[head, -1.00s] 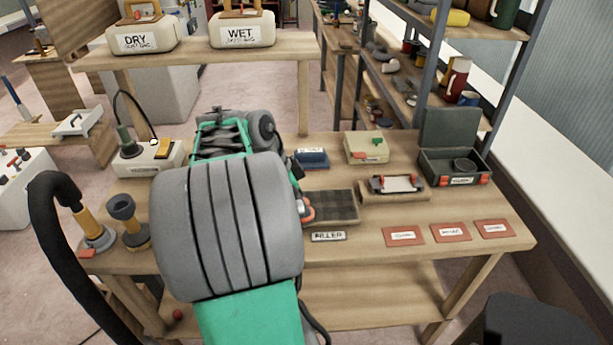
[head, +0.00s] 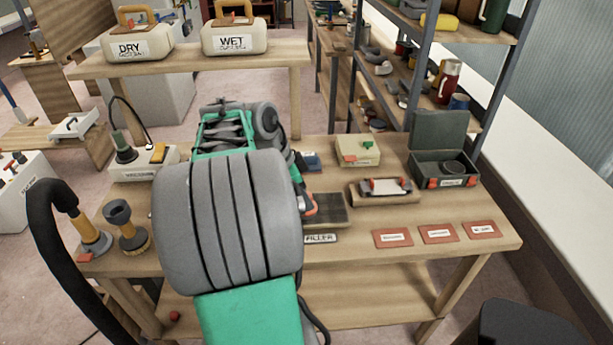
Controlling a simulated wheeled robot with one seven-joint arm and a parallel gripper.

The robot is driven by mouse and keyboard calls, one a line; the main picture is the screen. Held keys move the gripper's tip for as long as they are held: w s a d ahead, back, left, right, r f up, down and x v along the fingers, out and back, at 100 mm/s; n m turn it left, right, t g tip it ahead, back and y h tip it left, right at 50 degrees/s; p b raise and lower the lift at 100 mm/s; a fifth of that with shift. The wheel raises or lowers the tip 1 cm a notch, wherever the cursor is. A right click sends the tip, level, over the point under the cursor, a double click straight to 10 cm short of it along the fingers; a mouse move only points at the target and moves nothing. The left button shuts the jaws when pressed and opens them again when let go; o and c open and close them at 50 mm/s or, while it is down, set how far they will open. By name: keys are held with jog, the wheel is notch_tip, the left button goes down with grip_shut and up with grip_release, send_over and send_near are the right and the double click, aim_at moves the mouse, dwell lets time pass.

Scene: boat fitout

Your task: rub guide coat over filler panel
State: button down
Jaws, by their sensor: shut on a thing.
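The filler panel (head: 328,209) is a dark flat slab on the bench, with a FILLER label (head: 320,238) at its front edge. Its left part is hidden behind my arm. My gripper (head: 307,203) shows only in part past the right side of my arm, with an orange-red tip at the left of the visible panel. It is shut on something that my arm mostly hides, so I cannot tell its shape. I cannot tell whether it touches the panel. No guide coat marks can be made out on the panel.
Right of the panel are a holder with a white-topped tool (head: 387,187), a cream box (head: 358,150), an open grey case (head: 446,178) and red cards (head: 438,233). A black hose (head: 45,230) and two upright tools (head: 124,225) stand left. DRY (head: 135,45) and WET (head: 234,38) containers sit behind.

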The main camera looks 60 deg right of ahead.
jog(key=shift+r+p, duration=1.6)
jog(key=shift+r, duration=0.75)
jog(key=shift+w, duration=0.1)
